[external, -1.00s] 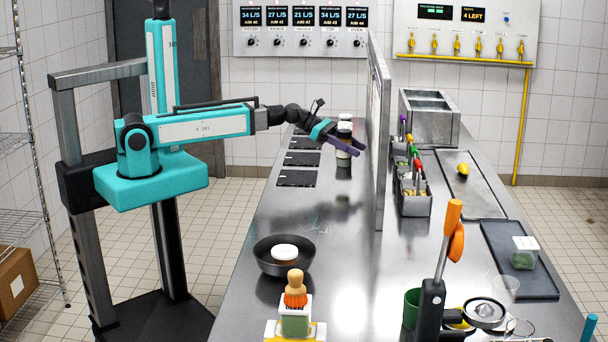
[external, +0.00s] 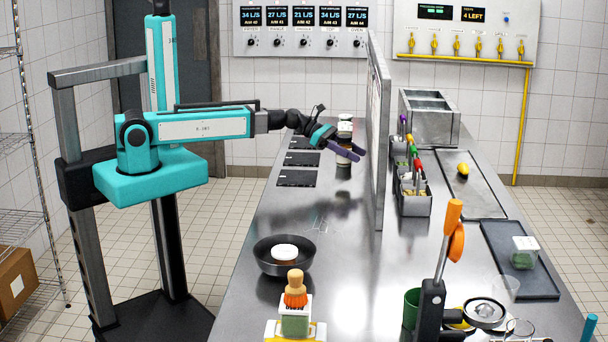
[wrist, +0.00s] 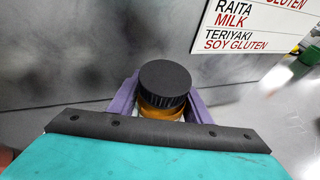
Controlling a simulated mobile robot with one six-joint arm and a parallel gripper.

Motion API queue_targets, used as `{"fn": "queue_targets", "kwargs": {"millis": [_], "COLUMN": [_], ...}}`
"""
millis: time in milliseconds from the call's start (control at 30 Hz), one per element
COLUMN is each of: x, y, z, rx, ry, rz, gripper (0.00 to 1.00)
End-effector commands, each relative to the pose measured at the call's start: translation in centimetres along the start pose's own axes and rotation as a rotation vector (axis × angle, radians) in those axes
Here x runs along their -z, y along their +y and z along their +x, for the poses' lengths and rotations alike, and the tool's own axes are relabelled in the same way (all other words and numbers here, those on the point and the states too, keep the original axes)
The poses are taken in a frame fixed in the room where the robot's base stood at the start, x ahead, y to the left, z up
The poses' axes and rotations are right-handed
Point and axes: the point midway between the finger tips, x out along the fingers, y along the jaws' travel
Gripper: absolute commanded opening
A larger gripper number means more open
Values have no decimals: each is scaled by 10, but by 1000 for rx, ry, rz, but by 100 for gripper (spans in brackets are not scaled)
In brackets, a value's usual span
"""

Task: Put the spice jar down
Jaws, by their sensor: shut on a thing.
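The spice jar (wrist: 163,88) has a ribbed black lid and an amber body. In the wrist view it is upright between the purple fingers of my gripper (wrist: 162,100), which is shut on it. In the external view my gripper (external: 346,150) is over the far part of the steel counter (external: 325,210), left of the upright panel. The jar's lower part (external: 343,160) shows just below the fingers, close to the counter top. I cannot tell whether its base touches the counter.
An upright panel (external: 378,130) stands close to the right of my gripper. Another pale-topped jar (external: 345,121) stands just behind. Dark flat plates (external: 297,178) lie to the left. A pan (external: 284,262) sits nearer the front, with clear counter between.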

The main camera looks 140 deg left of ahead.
Motion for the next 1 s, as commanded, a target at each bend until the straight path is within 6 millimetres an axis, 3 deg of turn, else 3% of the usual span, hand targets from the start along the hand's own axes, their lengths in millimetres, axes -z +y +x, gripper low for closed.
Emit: {"fn": "queue_targets", "kwargs": {"millis": [200, 667, 1000], "x": [14, 18, 44], "y": [0, 0, 0], "z": [6, 8, 18], "rx": [0, 0, -1], "ry": [-1, -1, 0], "rz": [-1, 0, 0], "gripper": [15, 15, 15]}}
